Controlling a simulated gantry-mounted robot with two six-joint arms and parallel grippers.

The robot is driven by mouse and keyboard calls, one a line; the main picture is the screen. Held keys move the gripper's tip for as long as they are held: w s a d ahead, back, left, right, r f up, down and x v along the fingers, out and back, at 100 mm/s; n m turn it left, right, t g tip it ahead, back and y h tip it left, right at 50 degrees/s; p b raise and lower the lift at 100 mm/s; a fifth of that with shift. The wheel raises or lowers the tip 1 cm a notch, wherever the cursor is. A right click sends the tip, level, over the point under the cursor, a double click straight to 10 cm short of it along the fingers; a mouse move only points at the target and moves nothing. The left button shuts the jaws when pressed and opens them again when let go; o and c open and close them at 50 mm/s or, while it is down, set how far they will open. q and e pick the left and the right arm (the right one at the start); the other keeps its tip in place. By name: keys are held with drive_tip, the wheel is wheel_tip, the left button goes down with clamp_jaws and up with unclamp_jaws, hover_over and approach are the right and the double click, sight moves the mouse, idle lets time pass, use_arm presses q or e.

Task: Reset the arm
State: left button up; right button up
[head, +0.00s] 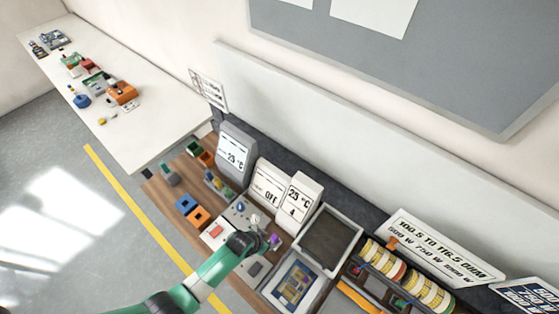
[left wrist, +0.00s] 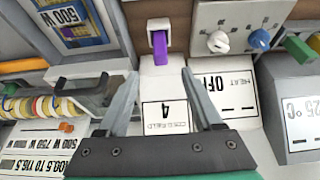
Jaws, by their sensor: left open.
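My left arm, green with a dark wrist, reaches in from the bottom left of the head view. Its gripper (head: 270,243) is over the bench by a small purple part (head: 276,242). In the left wrist view the grey fingers of my left gripper (left wrist: 160,74) are spread wide with nothing between the tips. The purple lever (left wrist: 162,50) on a white mount lies just beyond the fingertips; no contact shows. My right gripper is in neither view.
White display boxes (head: 267,184) stand along the bench's back. A grey-framed tray (head: 328,238) and striped spools (head: 428,292) lie right of the gripper. A knobbed panel (left wrist: 232,28) sits beside the lever. A white table (head: 135,140) with small parts extends at upper left.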

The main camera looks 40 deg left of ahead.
use_arm(q)
drive_tip(key=w+r+t, duration=0.3)
drive_tip(key=w+r, duration=0.7)
drive_tip(key=w, duration=0.1)
drive_tip(key=w+d+r+t, duration=0.1)
drive_tip(key=w+r+t, duration=0.25)
drive_tip(key=r, duration=0.75)
drive_tip(key=w+d+r+m+t, duration=0.15)
drive_tip(key=w+r, duration=0.35)
drive_tip(key=r, duration=0.6)
drive_tip(key=w+d+r+t, duration=0.1)
drive_tip(key=w+r+t, duration=0.25)
drive_tip(key=r, duration=0.85)
drive_tip(key=s+d+r+t+h, duration=0.1)
drive_tip(key=s+r+t, duration=0.15)
drive_tip(key=r, duration=0.85)
drive_tip(key=s+d+r+t, duration=0.1)
drive_tip(key=s+r+t, duration=0.15)
drive_tip(key=r, duration=0.75)
drive_tip(key=s+r+t+h, duration=0.1)
drive_tip(key=s+r+t, duration=0.5)
drive_tip(key=s+r, duration=0.9)
drive_tip(key=shift+d+r, duration=0.15)
drive_tip(key=shift+r, duration=0.6)
drive_tip(key=shift+t, duration=0.25)
